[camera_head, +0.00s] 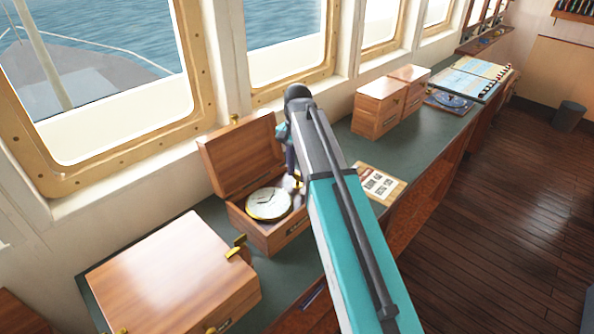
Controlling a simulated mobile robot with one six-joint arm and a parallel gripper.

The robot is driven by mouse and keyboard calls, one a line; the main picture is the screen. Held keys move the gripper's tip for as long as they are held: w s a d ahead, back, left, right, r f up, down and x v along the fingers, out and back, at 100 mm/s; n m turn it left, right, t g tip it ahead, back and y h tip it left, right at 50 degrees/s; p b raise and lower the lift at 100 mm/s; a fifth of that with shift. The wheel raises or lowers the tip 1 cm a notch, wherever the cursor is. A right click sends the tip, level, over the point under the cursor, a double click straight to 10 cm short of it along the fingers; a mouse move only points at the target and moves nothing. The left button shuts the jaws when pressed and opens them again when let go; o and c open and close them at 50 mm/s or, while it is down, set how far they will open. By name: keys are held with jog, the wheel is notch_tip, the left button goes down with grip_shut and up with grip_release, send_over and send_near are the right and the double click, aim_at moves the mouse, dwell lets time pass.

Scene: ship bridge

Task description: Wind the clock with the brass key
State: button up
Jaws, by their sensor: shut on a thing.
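The clock (269,204), with a round pale dial and brass rim, lies face up in an open wooden box (262,232). The box's lid (240,154) stands raised at the back, on the window side. My arm rises from the lower right and bends down beside the box's right side. My gripper (297,181) is at the right of the dial, mostly hidden behind my own arm. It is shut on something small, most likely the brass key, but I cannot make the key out. Whether it touches the clock is hidden.
A large closed wooden box (165,275) with brass fittings stands at the front left. A card with printed panels (379,184) lies right of my arm. Wooden boxes (378,108) and charts (467,78) are farther along the green counter (335,140). Windows line the back.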

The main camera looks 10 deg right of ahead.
jog(key=n, duration=0.4)
jog(key=shift+n, duration=0.4)
jog(key=n, duration=0.4)
jog(key=shift+n, duration=0.3)
jog(key=n, duration=0.8)
jog(key=shift+n, duration=0.4)
jog(key=n, duration=0.8)
jog(key=shift+n, duration=0.4)
jog(key=n, duration=0.9)
jog(key=shift+s, duration=0.1)
